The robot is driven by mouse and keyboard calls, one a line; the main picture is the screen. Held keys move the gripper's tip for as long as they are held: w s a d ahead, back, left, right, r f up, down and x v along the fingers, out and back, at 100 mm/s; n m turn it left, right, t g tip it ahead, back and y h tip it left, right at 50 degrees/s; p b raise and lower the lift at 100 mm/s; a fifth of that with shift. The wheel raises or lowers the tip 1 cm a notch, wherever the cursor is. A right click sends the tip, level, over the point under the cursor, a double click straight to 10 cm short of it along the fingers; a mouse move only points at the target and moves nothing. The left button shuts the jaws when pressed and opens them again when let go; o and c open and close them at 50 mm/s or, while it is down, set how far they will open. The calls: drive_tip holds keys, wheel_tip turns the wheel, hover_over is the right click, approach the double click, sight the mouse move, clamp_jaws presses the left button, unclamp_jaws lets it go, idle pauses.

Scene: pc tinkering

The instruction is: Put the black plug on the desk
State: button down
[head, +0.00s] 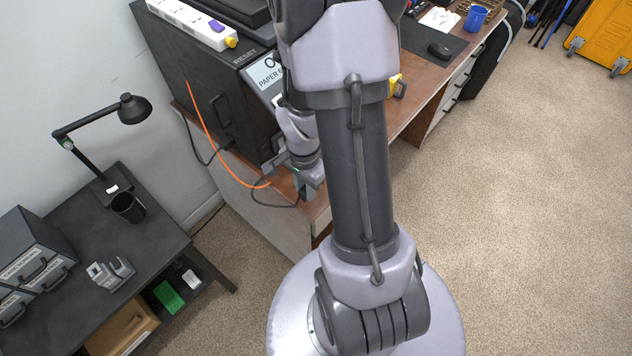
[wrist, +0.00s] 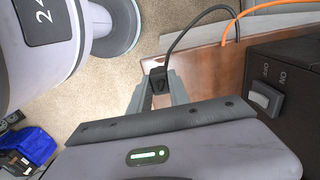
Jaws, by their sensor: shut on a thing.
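The black plug (wrist: 157,80) sits between my two fingertips in the wrist view, with its black cable (wrist: 185,35) curving up and to the right. My gripper (wrist: 158,85) is shut on it. In the head view my gripper (head: 304,186) is beside the black case, over the near edge of the brown wooden desk (head: 425,88). The plug itself is hard to make out there. The desk also shows in the wrist view (wrist: 208,68), just right of the plug. I cannot tell whether the plug touches the desk.
The black case (head: 215,85) carries a white power strip (head: 195,22); its ON/OFF switch (wrist: 265,98) shows in the wrist view. An orange cable (head: 212,140) hangs over the desk beside it. A black side table (head: 150,245) with a lamp (head: 132,109) stands at left.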

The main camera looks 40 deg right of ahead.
drive_tip(key=d, duration=0.1)
drive_tip(key=w+d, duration=0.1)
drive_tip(key=d, duration=0.3)
drive_tip(key=shift+w+f+b, duration=0.35)
drive_tip(key=shift+f+b, duration=0.05)
wheel_tip(320, 180, down, 4)
drive_tip(key=shift+r+b, duration=0.2)
drive_tip(key=shift+b, duration=0.9)
drive_tip(key=shift+r, duration=0.2)
drive_tip(key=shift+f, duration=0.15)
drive_tip(key=c, duration=1.2)
unclamp_jaws()
drive_tip(key=shift+c, duration=0.2)
wheel_tip(320, 180, up, 8)
drive_tip(key=p, duration=0.3)
drive_tip(key=shift+p, duration=0.4)
drive_tip(key=shift+f, duration=0.1)
